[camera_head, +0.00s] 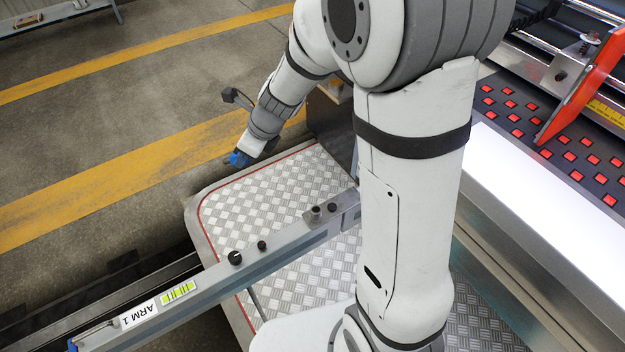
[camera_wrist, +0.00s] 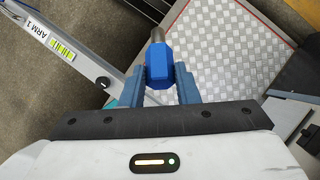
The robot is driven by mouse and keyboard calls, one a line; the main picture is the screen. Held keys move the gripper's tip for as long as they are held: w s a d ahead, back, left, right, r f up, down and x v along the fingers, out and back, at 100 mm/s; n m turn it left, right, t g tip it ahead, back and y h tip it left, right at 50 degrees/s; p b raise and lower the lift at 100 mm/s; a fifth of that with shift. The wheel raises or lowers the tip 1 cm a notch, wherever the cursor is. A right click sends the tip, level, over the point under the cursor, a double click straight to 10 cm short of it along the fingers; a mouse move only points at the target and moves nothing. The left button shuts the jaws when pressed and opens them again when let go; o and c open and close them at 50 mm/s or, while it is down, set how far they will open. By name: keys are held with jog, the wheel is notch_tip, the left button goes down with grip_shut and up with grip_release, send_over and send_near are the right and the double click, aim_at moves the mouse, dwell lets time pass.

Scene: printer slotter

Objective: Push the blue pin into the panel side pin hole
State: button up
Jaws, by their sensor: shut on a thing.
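My gripper (camera_wrist: 160,82) is shut on the blue pin (camera_wrist: 160,62) in the wrist view. The pin has a blue faceted head between the fingers and a grey metal shaft pointing away from me. In the head view, my gripper (camera_head: 240,158) hangs over the left edge of the metal tread platform, with a bit of blue at its tip. The pin there is too small to make out clearly. I cannot make out the panel side pin hole in either view.
A grey rail labelled ARM 1 (camera_head: 215,278) with black knobs crosses above the tread platform (camera_head: 290,195). At right is a machine bed with red squares (camera_head: 570,156) and a red plate (camera_head: 585,85). Concrete floor with yellow stripes lies at left.

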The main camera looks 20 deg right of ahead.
jog(key=s+d+f+n+g+h+b, duration=0.3)
jog(key=s+d+f+g+h+b, duration=0.15)
jog(key=s+f+h, duration=0.45)
jog(key=w+d+r+n+h+b, duration=0.1)
jog(key=w+d+r+b, duration=0.2)
jog(key=d, duration=0.6)
jog(key=shift+w+d+h, duration=0.15)
jog(key=shift+d+h, duration=0.1)
jog(key=shift+h, duration=0.15)
jog(key=shift+b, duration=0.3)
jog(key=shift+f+b, duration=2.15)
jog(key=shift+b, duration=0.2)
jog(key=shift+f+b, duration=2.3)
jog(key=shift+b, duration=0.2)
jog(key=o, duration=1)
